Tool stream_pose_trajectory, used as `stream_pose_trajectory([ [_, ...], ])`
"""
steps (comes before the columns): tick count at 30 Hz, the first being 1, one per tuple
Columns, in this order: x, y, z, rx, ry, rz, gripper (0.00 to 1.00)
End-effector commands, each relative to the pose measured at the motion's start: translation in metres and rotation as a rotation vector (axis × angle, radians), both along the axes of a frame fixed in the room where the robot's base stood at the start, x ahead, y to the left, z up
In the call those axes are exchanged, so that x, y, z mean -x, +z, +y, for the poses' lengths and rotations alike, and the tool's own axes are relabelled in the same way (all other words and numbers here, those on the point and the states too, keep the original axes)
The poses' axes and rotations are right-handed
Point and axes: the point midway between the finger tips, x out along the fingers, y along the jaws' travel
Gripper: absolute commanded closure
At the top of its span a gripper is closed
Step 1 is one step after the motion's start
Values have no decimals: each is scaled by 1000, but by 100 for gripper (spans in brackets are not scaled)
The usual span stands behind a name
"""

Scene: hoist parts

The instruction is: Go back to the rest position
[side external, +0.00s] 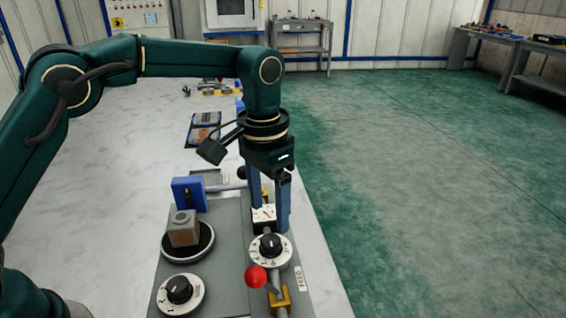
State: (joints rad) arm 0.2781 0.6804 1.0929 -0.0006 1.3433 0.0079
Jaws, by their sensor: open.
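My gripper (266,205) points straight down over the grey panel near the table's right edge. Its two blue fingers stand apart, on either side of a small white dial block (264,215) with a red needle. I cannot tell whether the fingers touch that block. Just in front of it is a white dial with a black knob (270,246). A red ball knob (255,276) on a lever sits nearer the camera, beside a brass-coloured bracket (279,299). No rest position is marked in view.
A grey block (183,228) sits on a round black-rimmed plate, with a blue block (188,194) behind it. Another knob dial (180,291) is at front left. The white table (120,180) is mostly clear on the left. Small parts (215,88) lie at the back.

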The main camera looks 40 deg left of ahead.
Motion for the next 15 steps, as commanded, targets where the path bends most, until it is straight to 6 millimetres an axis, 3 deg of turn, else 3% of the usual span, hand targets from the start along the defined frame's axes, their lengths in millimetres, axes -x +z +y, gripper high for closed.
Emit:
stream_pose_trajectory([
  [5, 4, 49, 18, 26, 46, -104, 26],
  [9, 25, 84, 38, 43, 91, -182, 26],
  [15, 65, 111, 63, 58, 153, -284, 26],
])
